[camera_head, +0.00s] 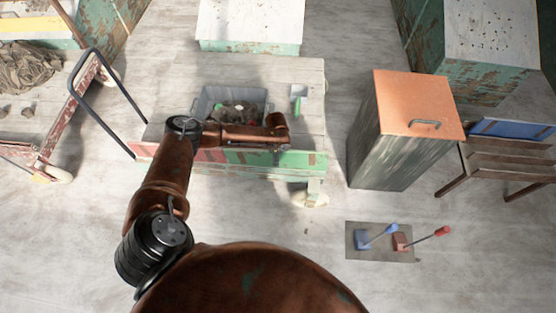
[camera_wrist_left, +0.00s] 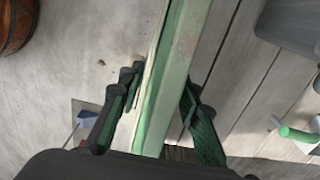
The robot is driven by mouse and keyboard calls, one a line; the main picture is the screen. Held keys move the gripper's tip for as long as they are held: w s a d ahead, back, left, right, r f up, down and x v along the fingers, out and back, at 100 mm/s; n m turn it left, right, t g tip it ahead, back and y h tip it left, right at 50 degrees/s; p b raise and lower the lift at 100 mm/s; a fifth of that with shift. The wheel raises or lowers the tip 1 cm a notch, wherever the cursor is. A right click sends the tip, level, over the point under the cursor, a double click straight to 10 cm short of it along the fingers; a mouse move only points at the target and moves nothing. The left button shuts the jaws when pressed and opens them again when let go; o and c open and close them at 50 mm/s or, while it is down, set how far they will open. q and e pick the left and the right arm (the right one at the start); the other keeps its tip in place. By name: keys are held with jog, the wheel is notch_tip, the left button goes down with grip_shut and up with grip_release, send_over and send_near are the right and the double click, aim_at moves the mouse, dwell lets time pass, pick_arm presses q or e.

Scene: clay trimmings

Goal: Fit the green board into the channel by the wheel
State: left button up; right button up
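The green board (camera_head: 262,158) stands along the near long side of the low wooden cart (camera_head: 305,75), in line with a red board (camera_head: 212,155). In the left wrist view the green board (camera_wrist_left: 188,65) runs between the two fingers of my left gripper (camera_wrist_left: 163,80). The fingers straddle it, with gaps showing near their bases, and look open. In the head view my arm hides that gripper above the board. A pale wheel (camera_head: 311,197) sits at the cart's near right corner. The channel cannot be made out. My right gripper is not in view.
A grey bin (camera_head: 205,105) with dark scraps and a small green-handled item (camera_head: 299,103) are on the cart. An orange-topped cabinet (camera_head: 418,105) stands to the right. The floor between is clear.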

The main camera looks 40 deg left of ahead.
pick_arm(q)
grip_shut()
dwell(0.4)
dwell(0.4)
